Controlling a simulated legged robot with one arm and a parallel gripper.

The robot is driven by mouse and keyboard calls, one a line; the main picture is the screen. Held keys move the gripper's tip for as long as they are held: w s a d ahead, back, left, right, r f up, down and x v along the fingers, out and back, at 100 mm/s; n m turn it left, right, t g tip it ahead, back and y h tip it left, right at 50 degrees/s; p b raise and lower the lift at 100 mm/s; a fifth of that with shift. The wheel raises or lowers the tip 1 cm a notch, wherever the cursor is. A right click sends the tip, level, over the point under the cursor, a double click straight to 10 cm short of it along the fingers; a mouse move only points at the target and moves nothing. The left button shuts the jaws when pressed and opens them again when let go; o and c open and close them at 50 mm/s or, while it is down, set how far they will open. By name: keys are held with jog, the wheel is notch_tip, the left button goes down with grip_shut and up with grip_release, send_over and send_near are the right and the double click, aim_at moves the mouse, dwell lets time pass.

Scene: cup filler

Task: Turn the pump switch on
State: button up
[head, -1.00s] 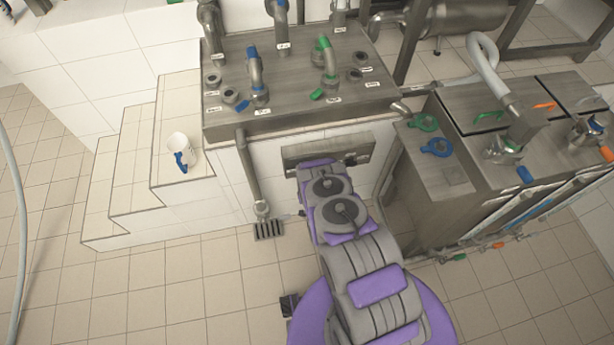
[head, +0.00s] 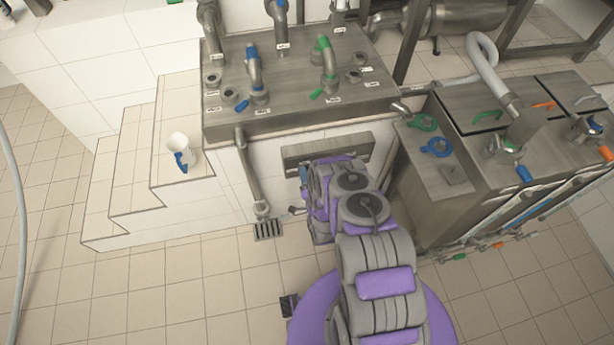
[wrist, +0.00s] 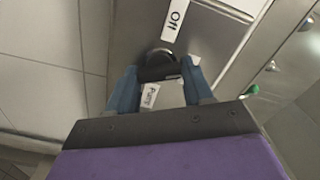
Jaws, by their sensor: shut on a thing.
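The pump switch is a dark knob (wrist: 158,66) on a metal panel (wrist: 120,30) in the wrist view. A white label reading "Off" (wrist: 175,18) is above it, and a partly covered label (wrist: 150,96) that seems to read "Pump" is below it. My gripper (wrist: 160,80) has one blue finger on each side of the knob and is shut on it.
A metal counter (head: 300,115) with pipes and valves stands above the panel. A metal tank unit (head: 465,190) is close on the right. A white and blue cup (head: 181,150) sits on the tiled steps at left.

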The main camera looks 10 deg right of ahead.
jog(key=shift+f+m, duration=0.1)
jog(key=shift+m, duration=2.5)
jog(key=shift+d, duration=0.1)
jog(key=o, duration=1)
jog(key=shift+o, duration=0.2)
jog(key=shift+s, duration=0.1)
